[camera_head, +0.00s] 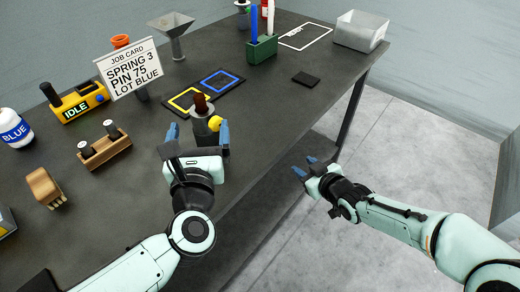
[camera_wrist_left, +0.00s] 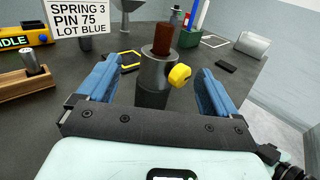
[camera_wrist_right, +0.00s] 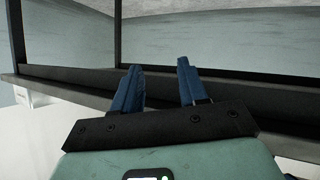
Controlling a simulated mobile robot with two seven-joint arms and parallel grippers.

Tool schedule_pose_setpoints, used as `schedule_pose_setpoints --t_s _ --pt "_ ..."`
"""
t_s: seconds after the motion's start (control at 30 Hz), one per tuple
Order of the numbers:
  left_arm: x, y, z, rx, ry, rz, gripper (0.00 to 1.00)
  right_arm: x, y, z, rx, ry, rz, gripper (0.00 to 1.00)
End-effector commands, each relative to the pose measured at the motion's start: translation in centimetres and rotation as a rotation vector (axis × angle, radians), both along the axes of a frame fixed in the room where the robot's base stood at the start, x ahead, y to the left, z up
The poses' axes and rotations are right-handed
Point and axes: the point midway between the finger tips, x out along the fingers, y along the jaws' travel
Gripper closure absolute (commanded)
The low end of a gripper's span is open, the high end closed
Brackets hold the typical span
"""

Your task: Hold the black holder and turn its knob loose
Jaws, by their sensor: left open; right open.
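The black holder (camera_head: 201,128) stands upright near the table's front edge, with a reddish-brown piece (camera_head: 201,104) sticking out of its top. Its yellow knob (camera_head: 215,124) is on its right side. In the left wrist view the holder (camera_wrist_left: 154,75) and the yellow knob (camera_wrist_left: 180,76) show ahead, between the fingers. My left gripper (camera_head: 197,134) is open around the holder, with a gap visible on each side in the left wrist view. My right gripper (camera_head: 306,167) is open and empty, off the table's front edge over the floor. The holder is outside the right wrist view.
Yellow and blue framed pads (camera_head: 221,80) lie behind the holder. A job card (camera_head: 130,69), a yellow IDLE box (camera_head: 80,102) and a wooden rack (camera_head: 104,149) stand to the left. A green pen holder (camera_head: 261,50) and a white bin (camera_head: 360,31) stand at the back.

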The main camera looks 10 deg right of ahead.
Motion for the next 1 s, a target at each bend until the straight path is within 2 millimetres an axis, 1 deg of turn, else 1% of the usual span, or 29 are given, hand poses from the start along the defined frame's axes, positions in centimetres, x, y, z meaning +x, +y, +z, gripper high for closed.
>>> schedule_pose_setpoints --t_s 0.03,0.07,0.1,0.17,0.2,0.3,0.4,0.5,0.6,0.77,0.87,1.0 --pt "0.0 0.0 0.0 0.000 0.000 0.000 0.07 -0.1 0.0 3.5 -0.021 -0.074 0.025 0.57" --pt "0.0 0.0 0.0 0.000 0.000 0.000 0.07 -0.2 0.1 5.3 -0.038 -0.112 0.046 0.57" --pt "0.0 0.0 0.0 0.000 0.000 0.000 0.07 -0.5 0.6 7.6 -0.058 -0.165 0.078 0.57" --pt "0.0 0.0 0.0 0.000 0.000 0.000 0.07 -1.3 2.1 10.7 -0.085 -0.244 0.140 0.57" --pt "0.0 0.0 0.0 0.000 0.000 0.000 0.07 -1.8 3.5 12.4 -0.099 -0.294 0.187 0.57" --pt "0.0 0.0 0.0 0.000 0.000 0.000 0.07 -3.4 7.5 15.5 -0.125 -0.399 0.302 0.57" --pt "0.0 0.0 0.0 0.000 0.000 0.000 0.07 -5.1 10.8 17.5 -0.142 -0.479 0.394 0.57" --pt "0.0 0.0 0.0 0.000 0.000 0.000 0.07 -6.4 13.2 18.7 -0.152 -0.537 0.459 0.57" --pt "0.0 0.0 0.0 0.000 0.000 0.000 0.07 -7.3 14.5 19.5 -0.158 -0.571 0.494 0.57" --pt "0.0 0.0 -0.9 0.002 0.003 0.000 0.07 -7.7 15.1 19.8 -0.160 -0.588 0.512 0.57" --pt "0.0 0.0 -2.2 0.004 0.004 0.000 0.07 -7.7 15.1 19.8 -0.159 -0.587 0.511 0.57" --pt "0.0 0.0 -4.9 0.005 0.006 0.000 0.07 -7.6 15.1 19.8 -0.160 -0.586 0.511 0.57"
